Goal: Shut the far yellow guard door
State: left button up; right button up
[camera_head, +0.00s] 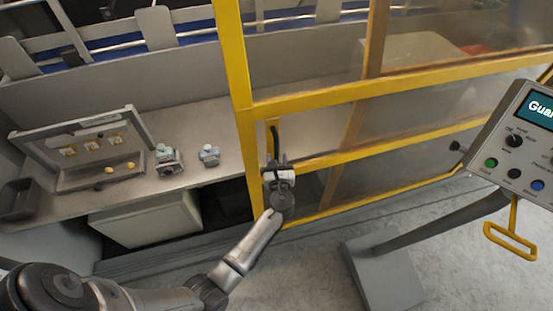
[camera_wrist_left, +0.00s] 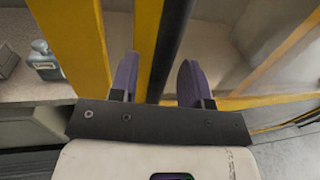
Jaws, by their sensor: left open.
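A yellow-framed guard door (camera_head: 242,85) with clear panels stands across the middle of the head view. A second upright, brownish yellow (camera_head: 376,40), shows behind the panels; I cannot tell which frame is the far door. A dark upright handle (camera_head: 274,140) is beside the left post. My left gripper (camera_head: 276,161) is at the lower end of this handle. In the left wrist view its two purple fingers (camera_wrist_left: 157,80) are apart, with a yellow upright (camera_wrist_left: 147,35) and the dark handle bar (camera_wrist_left: 171,45) between or just beyond them. Contact cannot be told. My right gripper is not in view.
A control panel (camera_head: 520,140) on a stand (camera_head: 385,275) is at the right. A grey bench (camera_head: 195,130) at the left holds a parts board (camera_head: 85,145), small bottles (camera_head: 208,154) and a dark bin (camera_head: 17,199).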

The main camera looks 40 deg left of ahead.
pick_arm(q)
jog(key=shift+w+a, duration=0.35)
grip_shut()
dwell(0.3)
